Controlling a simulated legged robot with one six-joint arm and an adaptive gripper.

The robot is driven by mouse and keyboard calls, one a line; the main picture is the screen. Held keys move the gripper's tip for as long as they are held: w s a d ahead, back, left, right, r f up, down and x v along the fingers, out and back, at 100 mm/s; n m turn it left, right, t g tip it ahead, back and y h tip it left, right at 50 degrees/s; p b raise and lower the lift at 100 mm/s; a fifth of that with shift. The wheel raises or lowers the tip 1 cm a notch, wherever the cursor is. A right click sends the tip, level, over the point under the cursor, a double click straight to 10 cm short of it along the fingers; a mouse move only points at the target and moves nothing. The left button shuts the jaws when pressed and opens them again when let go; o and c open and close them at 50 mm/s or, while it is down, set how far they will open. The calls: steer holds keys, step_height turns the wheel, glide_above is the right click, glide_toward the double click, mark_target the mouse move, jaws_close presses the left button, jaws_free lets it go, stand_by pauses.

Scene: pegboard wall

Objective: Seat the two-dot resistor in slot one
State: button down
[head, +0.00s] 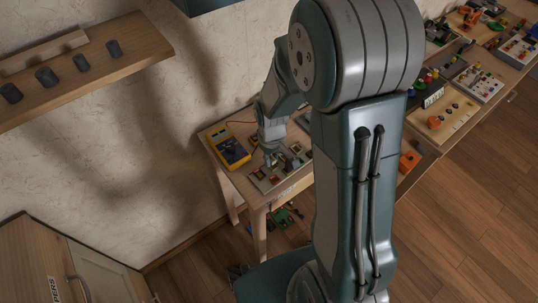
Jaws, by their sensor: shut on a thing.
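My gripper (271,157) is small and far off in the head view, pointing down over a pale slotted board (262,183) on the wooden bench. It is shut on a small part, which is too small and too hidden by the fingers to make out. Several dark and coloured pieces sit in the board's slots, to the right of and below the gripper. I cannot read dots or slot numbers at this size. I cannot tell whether the held part touches the board.
A yellow multimeter (232,149) with a red lead lies left of the board. My arm hides the bench's middle. More boards and parts crowd the bench at right (447,115). A wall shelf (100,65) holds several dark cylinders. A cabinet (70,265) stands lower left.

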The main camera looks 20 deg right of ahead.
steer(key=shift+d, duration=0.4)
steer(key=shift+a, duration=0.7)
steer(key=shift+d, duration=0.35)
steer(key=shift+d, duration=0.15)
steer(key=shift+f, duration=0.65)
steer(key=c, duration=0.5)
jaws_free()
steer(key=shift+c, duration=0.2)
steer(key=shift+r, duration=2.55)
